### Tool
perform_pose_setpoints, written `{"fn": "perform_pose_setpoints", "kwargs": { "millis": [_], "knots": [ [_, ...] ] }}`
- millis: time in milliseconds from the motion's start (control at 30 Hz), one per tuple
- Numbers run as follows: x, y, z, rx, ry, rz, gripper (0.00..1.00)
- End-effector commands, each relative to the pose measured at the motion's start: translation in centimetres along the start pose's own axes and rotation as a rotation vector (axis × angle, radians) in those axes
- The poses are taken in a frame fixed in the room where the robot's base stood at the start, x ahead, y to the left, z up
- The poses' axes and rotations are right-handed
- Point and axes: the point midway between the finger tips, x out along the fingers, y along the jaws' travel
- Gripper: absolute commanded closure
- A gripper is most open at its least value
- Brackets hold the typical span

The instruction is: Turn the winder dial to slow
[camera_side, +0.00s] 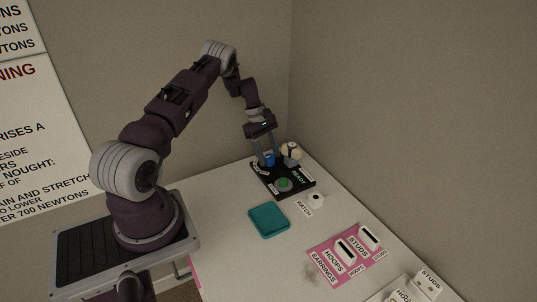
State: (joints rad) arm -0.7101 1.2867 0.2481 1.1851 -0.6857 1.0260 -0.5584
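The winder is a black panel (268,184) at the far end of the white table. It carries a blue dial (269,159) near its back edge, a green round part (284,184) near the front and a label reading READY (300,176). My gripper (264,160) points down over the panel, with its two fingers apart on either side of the blue dial. I cannot tell whether the fingers touch the dial. The dial's setting and any slow mark are too small to read. A pale round thing (291,151) stands at the panel's back right.
A teal tray (268,220) lies in front of the panel. A small white stand (316,200) is beside a WATCH label (304,208). A pink mat (327,262) with white holders and labels reading EARRINGS, HOOPS and STUDS lies nearer. A wall runs along the right.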

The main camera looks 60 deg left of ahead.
Motion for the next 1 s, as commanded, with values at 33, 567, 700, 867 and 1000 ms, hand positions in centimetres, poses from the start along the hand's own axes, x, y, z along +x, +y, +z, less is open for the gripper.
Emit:
{"fn": "perform_pose_setpoints", "kwargs": {
  "millis": [33,567,700,867,1000],
  "knots": [
    [0.0,0.0,0.0,0.000,0.000,0.000,0.47],
    [-6.9,0.0,0.0,0.000,0.001,0.001,0.47],
    [-7.1,0.0,0.0,-0.001,0.000,0.000,0.47],
    [-7.3,0.1,0.2,0.005,0.002,0.001,0.47],
    [-11.6,0.8,5.4,0.143,0.042,0.020,0.47]
  ]
}}
